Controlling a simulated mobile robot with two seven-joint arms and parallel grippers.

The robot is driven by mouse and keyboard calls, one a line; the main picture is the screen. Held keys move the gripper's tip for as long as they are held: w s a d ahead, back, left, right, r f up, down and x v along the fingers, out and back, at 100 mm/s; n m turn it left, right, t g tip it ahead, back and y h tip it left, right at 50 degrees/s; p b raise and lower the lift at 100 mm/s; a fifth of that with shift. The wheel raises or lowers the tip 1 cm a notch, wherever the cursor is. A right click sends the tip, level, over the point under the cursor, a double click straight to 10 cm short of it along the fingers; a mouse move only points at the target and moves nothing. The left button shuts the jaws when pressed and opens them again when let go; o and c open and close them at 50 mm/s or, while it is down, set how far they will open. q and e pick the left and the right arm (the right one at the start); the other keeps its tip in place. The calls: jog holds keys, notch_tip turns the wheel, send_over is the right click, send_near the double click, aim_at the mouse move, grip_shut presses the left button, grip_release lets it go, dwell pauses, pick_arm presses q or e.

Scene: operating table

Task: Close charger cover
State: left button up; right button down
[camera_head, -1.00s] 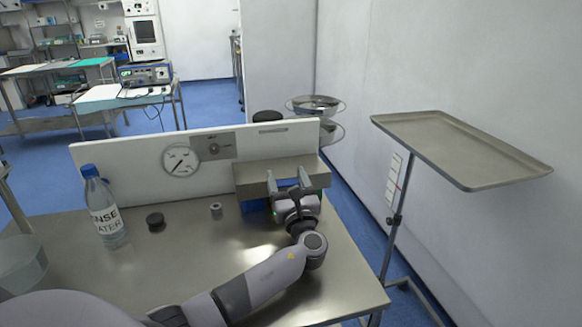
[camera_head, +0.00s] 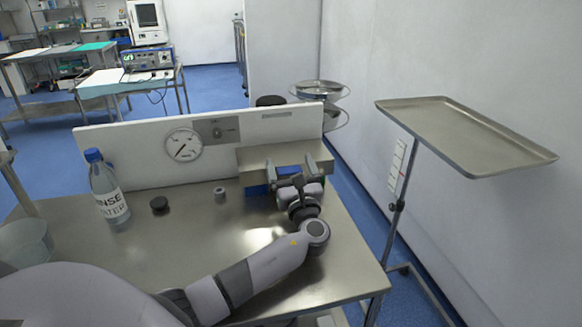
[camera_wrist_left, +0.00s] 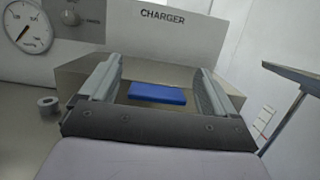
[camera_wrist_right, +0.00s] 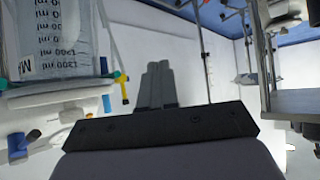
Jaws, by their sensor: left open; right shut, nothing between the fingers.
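The charger is a beige-grey box (camera_head: 252,162) at the back right of the steel table, against a white panel. In the left wrist view the word CHARGER stands on the panel (camera_wrist_left: 168,20) above it. A blue block (camera_wrist_left: 158,93) shows at the box, between my left fingers in that view. My left gripper (camera_head: 291,171) is open, in front of the box, with its fingers pointing toward it. I cannot tell whether the fingers touch the box, nor make out the cover as a separate part. My right gripper (camera_wrist_right: 158,68) is shut and empty, seen only in its own wrist view.
A bottle (camera_head: 107,190) with a blue cap, a black round piece (camera_head: 159,204) and a small grey ring (camera_head: 220,192) stand left on the table. A gauge (camera_head: 184,145) is on the panel. A tray stand (camera_head: 470,137) is at right. The table middle is clear.

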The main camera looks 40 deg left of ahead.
pick_arm(q)
jog(key=p+v, duration=0.2)
jog(key=v, duration=0.4)
jog(key=shift+s+d, duration=0.25)
jog(key=shift+d, duration=0.05)
jog(key=shift+s+d+f, duration=0.1)
jog(key=shift+s+d, duration=0.05)
jog(key=shift+d, duration=0.05)
